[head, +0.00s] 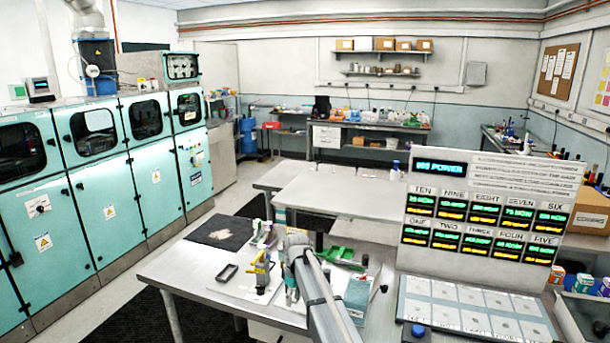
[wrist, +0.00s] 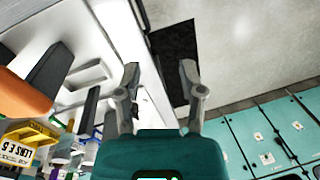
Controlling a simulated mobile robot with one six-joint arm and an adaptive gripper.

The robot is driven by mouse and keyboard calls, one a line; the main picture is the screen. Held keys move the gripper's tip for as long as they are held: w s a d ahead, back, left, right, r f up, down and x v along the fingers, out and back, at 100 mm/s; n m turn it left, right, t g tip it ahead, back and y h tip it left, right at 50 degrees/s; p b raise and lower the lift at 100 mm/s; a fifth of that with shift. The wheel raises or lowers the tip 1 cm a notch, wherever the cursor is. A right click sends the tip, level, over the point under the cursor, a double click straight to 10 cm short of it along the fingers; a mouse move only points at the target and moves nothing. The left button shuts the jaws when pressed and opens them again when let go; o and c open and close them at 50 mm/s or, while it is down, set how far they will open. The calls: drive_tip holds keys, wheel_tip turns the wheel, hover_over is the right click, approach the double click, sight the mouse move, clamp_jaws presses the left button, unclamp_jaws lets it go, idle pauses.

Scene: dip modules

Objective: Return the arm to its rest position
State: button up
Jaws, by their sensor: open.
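My arm reaches forward from the bottom of the head view over the metal workbench (head: 180,262). The gripper's jaws are hard to make out there, hidden by the arm. In the wrist view my gripper (wrist: 160,78) has its two grey fingers spread apart with nothing between them. Beyond the fingertips lie the bench edge, a dark floor mat (wrist: 176,55) and pale floor.
Small yellow and green items (head: 343,258) and a black frame (head: 227,272) lie on the bench. A display panel (head: 490,215) with lit readouts stands at right. Teal cabinets (head: 120,180) line the left, with open floor between.

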drive_tip(key=s+d+f+m+b, duration=0.3)
drive_tip(key=s+d, duration=0.4)
drive_tip(key=s, duration=0.1)
drive_tip(key=s+d+f+m+t+b, duration=0.1)
drive_tip(key=s+d+f+m+b, duration=0.2)
drive_tip(key=s+d, duration=0.4)
drive_tip(key=s+d+f+m+b, duration=0.3)
drive_tip(key=s+d+m, duration=0.2)
drive_tip(key=s, duration=0.6)
drive_tip(key=shift+d+f+t+h, duration=0.15)
drive_tip(key=shift+d+t+h, duration=0.2)
drive_tip(key=shift+d, duration=0.55)
